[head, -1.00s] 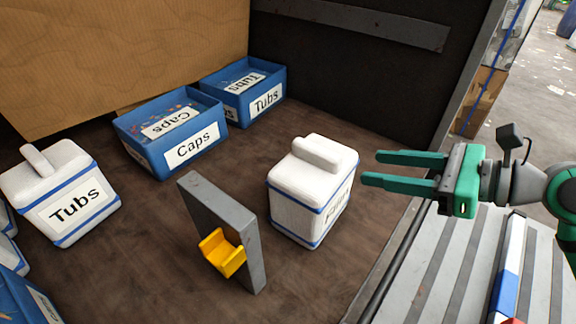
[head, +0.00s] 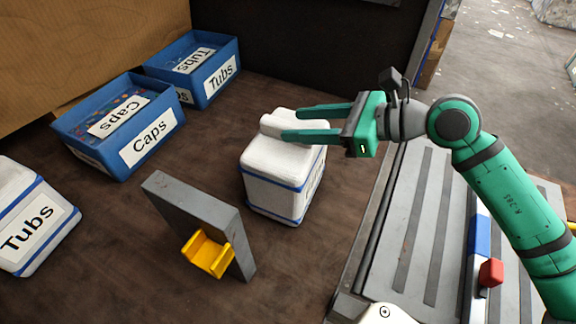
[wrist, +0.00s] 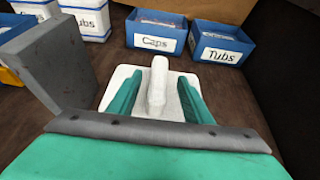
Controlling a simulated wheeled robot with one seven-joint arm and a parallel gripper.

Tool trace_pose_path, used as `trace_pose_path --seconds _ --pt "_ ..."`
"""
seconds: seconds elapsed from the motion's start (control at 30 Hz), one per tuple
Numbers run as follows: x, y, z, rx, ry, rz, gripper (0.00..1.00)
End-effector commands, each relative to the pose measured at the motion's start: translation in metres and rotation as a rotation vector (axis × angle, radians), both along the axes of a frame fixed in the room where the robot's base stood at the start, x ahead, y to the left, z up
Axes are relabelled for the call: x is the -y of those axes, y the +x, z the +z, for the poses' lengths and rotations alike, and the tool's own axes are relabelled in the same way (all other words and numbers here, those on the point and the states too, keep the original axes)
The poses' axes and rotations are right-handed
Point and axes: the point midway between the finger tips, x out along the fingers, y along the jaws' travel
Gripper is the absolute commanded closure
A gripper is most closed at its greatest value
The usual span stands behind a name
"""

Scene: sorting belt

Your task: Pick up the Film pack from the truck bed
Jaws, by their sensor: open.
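The Film pack (head: 274,186) is a white block with blue bands and a raised ridge handle on top. It stands upright on the brown truck bed (head: 190,135); its label faces right and is mostly hidden at this angle. My gripper (head: 303,123) is open at the top of the pack, its green fingers pointing left. In the wrist view the pack's white handle (wrist: 158,85) lies between the two green fingers (wrist: 157,97), with a gap visible on each side.
A grey upright plate (head: 195,215) with a yellow bracket (head: 207,254) stands just left of the pack. Blue bins labelled Caps (head: 122,160) and Tubs (head: 212,90) are at the back. A white Tubs pack (head: 35,215) is at the left. Bare bed lies between them.

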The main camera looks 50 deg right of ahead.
Motion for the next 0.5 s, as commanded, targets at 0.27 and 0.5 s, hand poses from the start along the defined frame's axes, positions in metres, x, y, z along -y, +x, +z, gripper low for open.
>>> trace_pose_path --seconds 0.27,0.5 --pt "-0.012 0.029 -0.014 -0.001 0.0 -0.001 0.55" --pt "-0.013 0.032 -0.015 0.0 0.001 -0.002 0.55"
